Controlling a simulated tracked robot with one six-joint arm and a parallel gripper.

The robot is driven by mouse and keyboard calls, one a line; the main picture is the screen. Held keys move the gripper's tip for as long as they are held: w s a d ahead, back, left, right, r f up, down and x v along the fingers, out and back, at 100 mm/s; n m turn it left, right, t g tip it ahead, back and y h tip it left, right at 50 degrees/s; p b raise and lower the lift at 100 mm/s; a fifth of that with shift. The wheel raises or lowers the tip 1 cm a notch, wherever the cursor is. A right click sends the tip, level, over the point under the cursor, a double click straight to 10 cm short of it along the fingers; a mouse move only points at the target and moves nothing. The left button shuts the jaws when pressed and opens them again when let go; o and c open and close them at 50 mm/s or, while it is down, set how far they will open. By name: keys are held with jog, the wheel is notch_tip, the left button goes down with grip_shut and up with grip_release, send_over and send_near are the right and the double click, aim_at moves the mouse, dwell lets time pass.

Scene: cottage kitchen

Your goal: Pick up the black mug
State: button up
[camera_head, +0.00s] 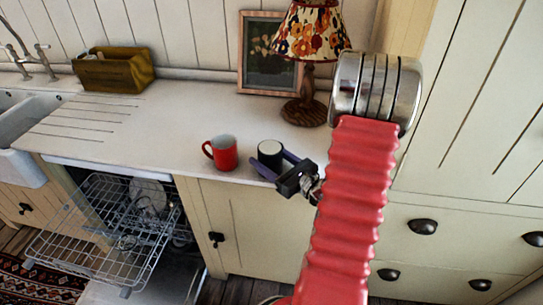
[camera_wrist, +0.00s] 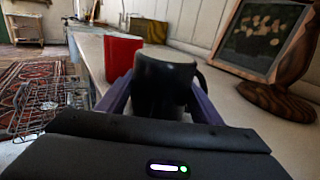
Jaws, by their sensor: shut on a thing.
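The black mug (camera_head: 270,154) stands upright at the front part of the white counter (camera_head: 170,125), with a pale inside. It also shows in the wrist view (camera_wrist: 163,88), large and between my two purple fingers. My gripper (camera_head: 272,166) is shut on the mug, with one finger on each side of it. A red mug (camera_head: 222,153) stands just left of the black mug, apart from it, and shows behind it in the wrist view (camera_wrist: 121,55). I cannot tell whether the black mug touches the counter.
A lamp with a floral shade (camera_head: 309,32) and a framed picture (camera_head: 268,55) stand behind. A wooden caddy (camera_head: 114,70) is at the back left near the sink (camera_head: 25,125). An open dishwasher rack (camera_head: 110,230) juts out below the counter.

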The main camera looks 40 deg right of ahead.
jog(key=shift+c, duration=0.9)
jog(key=shift+r, duration=0.1)
jog(key=shift+r, duration=4.95)
jog(key=n, duration=0.4)
jog(key=shift+n, duration=1.4)
jog(key=shift+n, duration=0.3)
